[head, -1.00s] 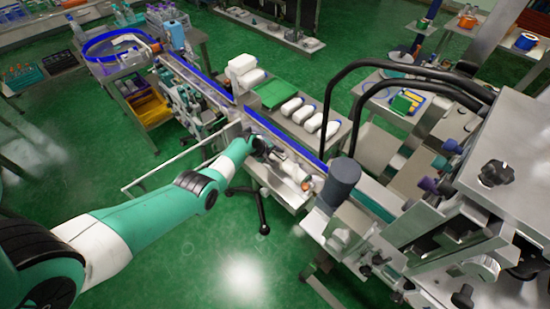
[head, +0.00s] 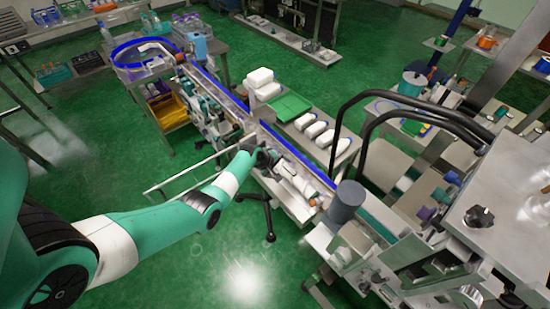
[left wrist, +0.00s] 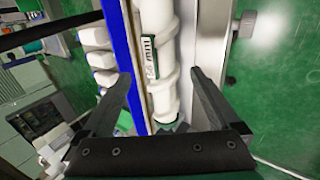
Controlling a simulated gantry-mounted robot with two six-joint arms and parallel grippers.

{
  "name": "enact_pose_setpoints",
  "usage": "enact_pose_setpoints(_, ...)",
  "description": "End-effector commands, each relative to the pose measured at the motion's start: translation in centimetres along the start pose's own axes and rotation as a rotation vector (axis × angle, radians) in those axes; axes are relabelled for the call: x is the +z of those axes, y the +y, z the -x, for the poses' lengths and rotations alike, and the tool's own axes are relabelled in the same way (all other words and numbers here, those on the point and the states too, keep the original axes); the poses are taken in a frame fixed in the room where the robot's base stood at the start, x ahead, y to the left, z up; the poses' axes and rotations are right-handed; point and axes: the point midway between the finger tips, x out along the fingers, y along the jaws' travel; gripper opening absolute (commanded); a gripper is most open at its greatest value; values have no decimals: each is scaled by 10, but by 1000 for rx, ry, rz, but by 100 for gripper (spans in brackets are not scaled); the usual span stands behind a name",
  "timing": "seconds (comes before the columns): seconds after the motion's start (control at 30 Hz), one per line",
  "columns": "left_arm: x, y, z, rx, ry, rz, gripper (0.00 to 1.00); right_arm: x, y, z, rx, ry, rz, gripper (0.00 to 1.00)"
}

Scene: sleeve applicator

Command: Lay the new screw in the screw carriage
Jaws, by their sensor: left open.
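A white screw with broad spiral flights (left wrist: 165,60) fills the middle of the left wrist view, with a small dark-and-pale marked tag on it. It lies lengthwise between a blue rail and a pale metal plate. My left gripper (left wrist: 160,76) is open, with one finger on each side of the screw in the picture; I see no clear contact. In the head view my left gripper (head: 265,157) is small and dark beside the conveyor, just left of pale parts on the metal bed. The screw carriage cannot be told apart clearly there. My right gripper is out of view.
The blue-edged conveyor (head: 285,148) runs diagonally past my gripper. A grey cylinder (head: 347,200) stands upright at its near end. White bottles (head: 318,130) and a green tray (head: 288,106) lie on a bench behind. Open green floor lies in front.

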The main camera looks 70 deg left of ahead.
Motion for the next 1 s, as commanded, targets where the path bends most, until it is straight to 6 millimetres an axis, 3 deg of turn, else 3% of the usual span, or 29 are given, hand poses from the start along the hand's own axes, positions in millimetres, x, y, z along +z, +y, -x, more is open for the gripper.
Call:
enact_pose_setpoints(0.03, 0, 6, 22, 1, 1, 1, 96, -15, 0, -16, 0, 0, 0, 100)
enact_pose_setpoints(0.23, 0, 2, 52, 0, 1, 0, 96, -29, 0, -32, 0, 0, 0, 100)
enact_pose_setpoints(0.77, 2, 5, 59, 15, -3, 6, 96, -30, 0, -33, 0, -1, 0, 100)
enact_pose_setpoints(0.87, 13, 40, 66, 116, -32, 56, 96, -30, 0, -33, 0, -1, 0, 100)
enact_pose_setpoints(0.97, 39, 112, 92, 331, -119, 178, 96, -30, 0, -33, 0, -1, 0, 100)
enact_pose_setpoints(1.0, 54, 148, 110, 440, -179, 248, 96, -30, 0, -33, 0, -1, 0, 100)
